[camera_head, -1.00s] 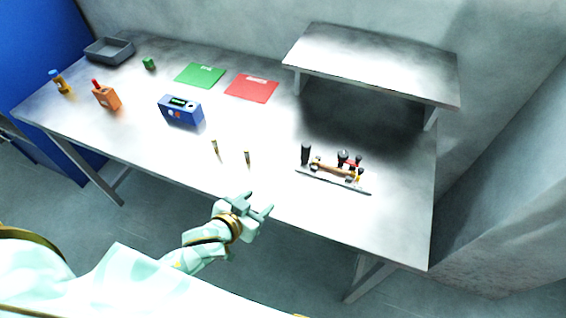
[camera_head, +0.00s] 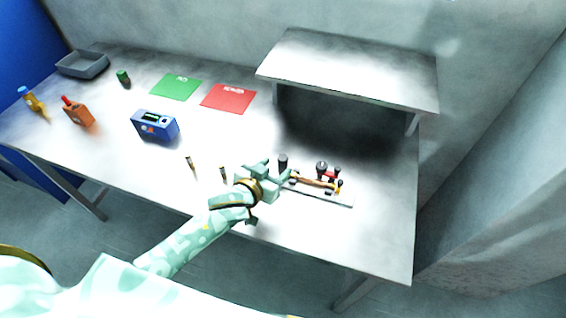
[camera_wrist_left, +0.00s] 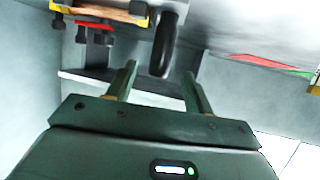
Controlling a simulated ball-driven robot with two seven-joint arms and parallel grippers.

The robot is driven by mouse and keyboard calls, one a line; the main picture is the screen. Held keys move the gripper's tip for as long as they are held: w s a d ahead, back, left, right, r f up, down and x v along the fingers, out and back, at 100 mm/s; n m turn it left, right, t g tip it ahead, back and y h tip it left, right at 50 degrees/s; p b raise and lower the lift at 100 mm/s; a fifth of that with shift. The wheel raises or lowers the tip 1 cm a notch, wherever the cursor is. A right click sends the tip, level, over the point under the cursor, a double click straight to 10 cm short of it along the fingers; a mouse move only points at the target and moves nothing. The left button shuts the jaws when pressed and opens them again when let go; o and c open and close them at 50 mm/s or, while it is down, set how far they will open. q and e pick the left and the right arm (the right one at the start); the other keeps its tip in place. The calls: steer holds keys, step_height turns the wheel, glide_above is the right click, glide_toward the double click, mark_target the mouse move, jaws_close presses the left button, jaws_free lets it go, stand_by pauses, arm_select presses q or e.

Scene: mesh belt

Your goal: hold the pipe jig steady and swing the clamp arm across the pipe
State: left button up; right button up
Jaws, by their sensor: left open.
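The pipe jig has a pale base plate (camera_head: 345,200) on the right half of the table. A brown pipe (camera_head: 313,182) lies along it. A black upright handle (camera_head: 283,159) stands at its left end. Behind the pipe are a black knob (camera_head: 321,166) and a red part (camera_head: 334,173), possibly the clamp arm. My left gripper (camera_head: 279,170) is open at the jig's left end. In the left wrist view the black handle (camera_wrist_left: 164,44) shows beyond and roughly between the fingers; I cannot tell whether they touch it. My right gripper is in neither view.
A raised shelf (camera_head: 350,70) stands behind the jig. Two small brass-coloured pieces stand left of my gripper, one of them here (camera_head: 190,163). A blue box (camera_head: 155,125), green mat (camera_head: 175,87) and red mat (camera_head: 228,98) lie farther left. The table right of the jig is clear.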

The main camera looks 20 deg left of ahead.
mark_target(280, 164)
arm_select(q)
steer(key=b+x, duration=0.1)
steer(key=x, duration=0.4)
steer(key=shift+w+d, duration=0.1)
steer(key=shift+w, duration=0.15)
steer(key=shift+c, duration=0.4)
jaws_close()
stand_by(1.1)
